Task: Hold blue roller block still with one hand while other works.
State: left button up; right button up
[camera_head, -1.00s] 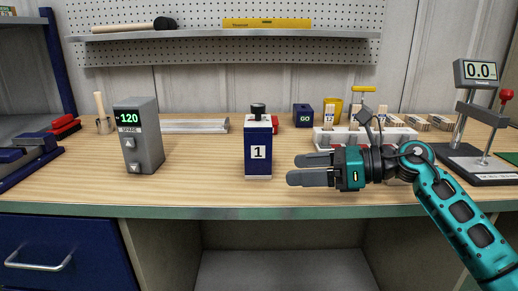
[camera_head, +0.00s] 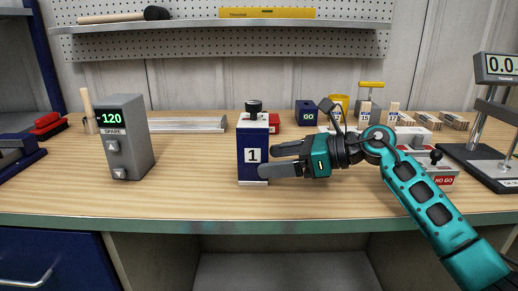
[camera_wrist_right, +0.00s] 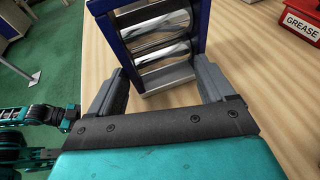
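The blue roller block (camera_head: 252,165) stands upright near the front of the bench, with a white "1" label and a black knob on top. In the right wrist view the roller block (camera_wrist_right: 150,47) shows its blue side walls and shiny metal rollers. My right gripper (camera_head: 267,160) is at its right side, level with its lower half. Its fingers (camera_wrist_right: 162,85) are apart, one on each side of the block's near end; the near finger overlaps the front face in the head view. I cannot tell whether they touch it.
A grey "SPARE" display box (camera_head: 124,140) reading 120 stands to the left. A red "GREASE" box (camera_wrist_right: 303,18) is behind the block. A "GO" block (camera_head: 306,114), a "NO GO" box (camera_head: 441,180) and a gauge stand (camera_head: 495,120) are rightward. Bare bench lies between the display and block.

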jog(key=shift+b+x, duration=0.35)
jog(key=shift+x, duration=1.45)
jog(key=shift+f, duration=0.1)
jog(key=shift+d, duration=0.1)
jog(key=c, duration=1.5)
